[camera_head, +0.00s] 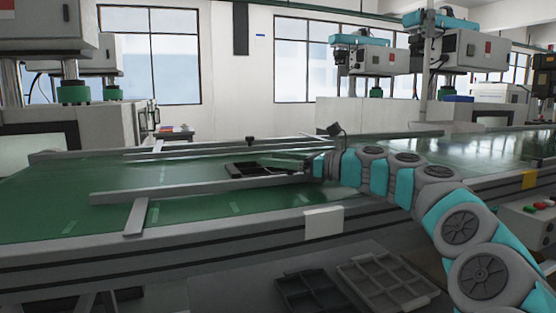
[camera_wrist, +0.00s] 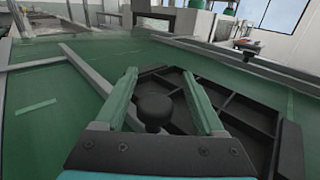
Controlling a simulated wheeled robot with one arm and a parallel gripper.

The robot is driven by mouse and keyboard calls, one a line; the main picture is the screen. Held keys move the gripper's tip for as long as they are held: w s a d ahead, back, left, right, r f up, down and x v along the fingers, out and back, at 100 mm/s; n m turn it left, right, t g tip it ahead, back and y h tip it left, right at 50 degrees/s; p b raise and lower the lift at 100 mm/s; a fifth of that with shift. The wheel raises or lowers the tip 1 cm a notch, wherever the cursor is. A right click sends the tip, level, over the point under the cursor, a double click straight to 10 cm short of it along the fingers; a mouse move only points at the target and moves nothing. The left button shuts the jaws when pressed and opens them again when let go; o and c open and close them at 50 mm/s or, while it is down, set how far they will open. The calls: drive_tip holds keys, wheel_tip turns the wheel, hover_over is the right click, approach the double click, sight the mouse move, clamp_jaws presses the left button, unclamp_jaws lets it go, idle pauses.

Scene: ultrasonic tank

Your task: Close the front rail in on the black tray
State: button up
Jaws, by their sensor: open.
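The black tray (camera_head: 250,168) lies on the green belt, its compartments facing up. In the wrist view the tray (camera_wrist: 245,108) fills the right side, partly hidden by my gripper. The front rail (camera_head: 165,191) is a long grey bar on the near side of the tray; it shows left of my fingers in the wrist view (camera_wrist: 85,68). A round black knob (camera_wrist: 154,108) sits between my open fingers. My gripper (camera_wrist: 160,73) is open around the knob, which appears to belong to the front rail. In the head view my gripper (camera_head: 304,163) is at the tray's right end. Any rail-to-tray gap is unclear.
A short grey cross bar (camera_head: 136,217) meets the front rail at the left. A back rail (camera_head: 205,147) with a black knob (camera_head: 250,140) runs beyond the tray. The belt left of the tray is clear. More trays (camera_head: 385,282) lie below the conveyor's front edge.

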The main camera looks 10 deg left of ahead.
sight(304, 180)
drive_tip(key=d, duration=0.2)
drive_tip(key=s+d, duration=0.1)
drive_tip(key=d, duration=0.4)
drive_tip(key=shift+s+d, duration=0.25)
drive_tip(key=shift+d, duration=0.1)
